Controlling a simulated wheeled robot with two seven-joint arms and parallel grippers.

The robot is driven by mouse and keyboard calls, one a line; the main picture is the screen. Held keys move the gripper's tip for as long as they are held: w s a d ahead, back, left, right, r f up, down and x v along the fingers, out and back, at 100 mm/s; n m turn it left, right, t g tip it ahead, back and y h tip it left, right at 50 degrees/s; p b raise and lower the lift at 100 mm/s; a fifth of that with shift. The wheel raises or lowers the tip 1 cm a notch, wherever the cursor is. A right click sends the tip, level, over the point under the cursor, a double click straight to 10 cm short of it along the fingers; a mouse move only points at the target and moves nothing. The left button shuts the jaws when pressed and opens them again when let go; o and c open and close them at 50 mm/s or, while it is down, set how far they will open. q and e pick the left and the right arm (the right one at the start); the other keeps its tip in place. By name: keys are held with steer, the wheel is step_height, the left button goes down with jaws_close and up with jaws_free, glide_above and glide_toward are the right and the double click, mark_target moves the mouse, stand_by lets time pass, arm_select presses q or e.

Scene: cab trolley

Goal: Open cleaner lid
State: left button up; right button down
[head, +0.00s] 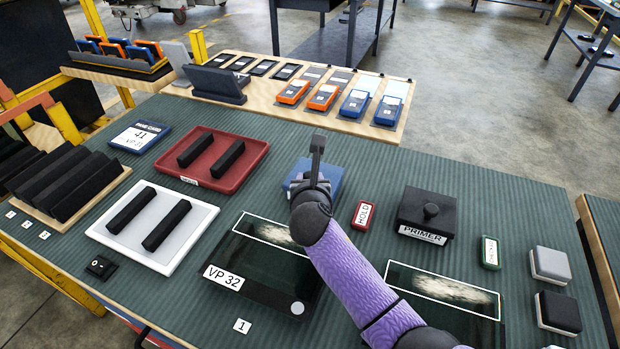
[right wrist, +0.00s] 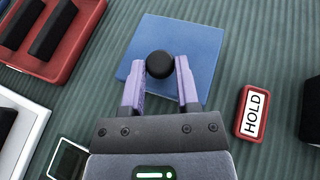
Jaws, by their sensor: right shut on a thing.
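The blue square lid (right wrist: 190,45), which I take for the cleaner's, has a round black knob (right wrist: 160,64) on top. In the right wrist view my right gripper (right wrist: 160,72) has its two purple fingers on either side of this knob, shut on it. In the head view the blue lid (head: 331,180) shows partly behind my right gripper (head: 316,180) and wrist. No label on it can be read, and I cannot tell if the lid is raised. My left gripper is not in view.
A red HOLD tag (head: 363,214) and the black PRIMER box (head: 426,209) stand to the right. A red tray (head: 250,150) and white tray (head: 205,218) with black bars lie left. The VP 32 plate (head: 265,270) lies in front. A rack of orange and blue devices (head: 300,118) is behind.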

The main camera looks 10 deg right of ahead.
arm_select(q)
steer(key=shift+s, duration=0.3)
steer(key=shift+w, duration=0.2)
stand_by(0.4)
